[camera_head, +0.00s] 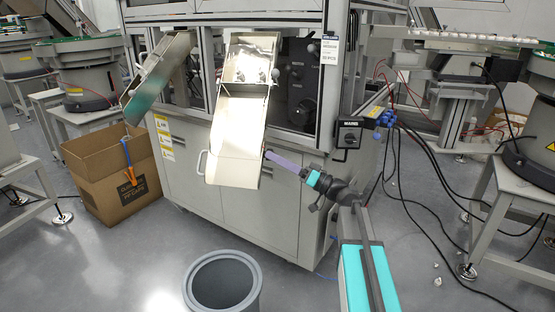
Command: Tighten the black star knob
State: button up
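I cannot pick out the black star knob with certainty. A small dark spot shows at the right edge of the metal chute (240,135), where my gripper (269,155) ends. My gripper reaches in from the right with long, pale lavender fingers, behind a teal band and black wrist. Its tips touch or nearly touch the chute's right side. They are too small here to tell whether they are open or shut, or whether they hold anything.
The grey machine cabinet (280,215) stands behind the chute. A second chute (155,80) hangs to the left above a cardboard box (112,180). A grey bin (222,282) stands in front. A black main switch (349,138) and loose cables (420,205) are at right.

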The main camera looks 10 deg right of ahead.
jog(key=shift+o, duration=0.4)
jog(key=shift+d, duration=0.1)
jog(key=p+v, duration=0.2)
jog(key=v, duration=1.1)
jog(key=shift+s+d+f, duration=0.15)
jog(key=shift+s+d, duration=0.05)
jog(key=shift+d, duration=0.05)
